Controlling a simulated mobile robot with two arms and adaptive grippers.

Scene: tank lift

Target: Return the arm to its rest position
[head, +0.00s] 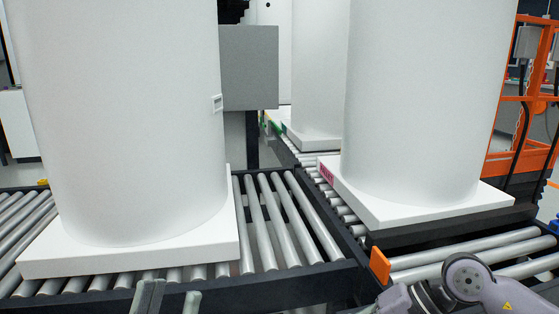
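My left gripper (170,299) shows only at the bottom edge, left of the middle. Its two grey fingertips stand apart with a gap between them and nothing visible in the gap. They are in front of the near left white tank (120,120), which stands upright on a square white base (130,258) on a roller conveyor. Part of my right arm (468,279), a grey-lilac joint and links, shows at the bottom right. My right gripper is not in the picture.
A second upright white tank (425,95) stands on a white base on the right conveyor, with a third tank (318,65) behind. Bare rollers (285,225) lie between the near tanks. An orange end piece (380,265) is near my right arm. An orange frame (510,160) stands far right.

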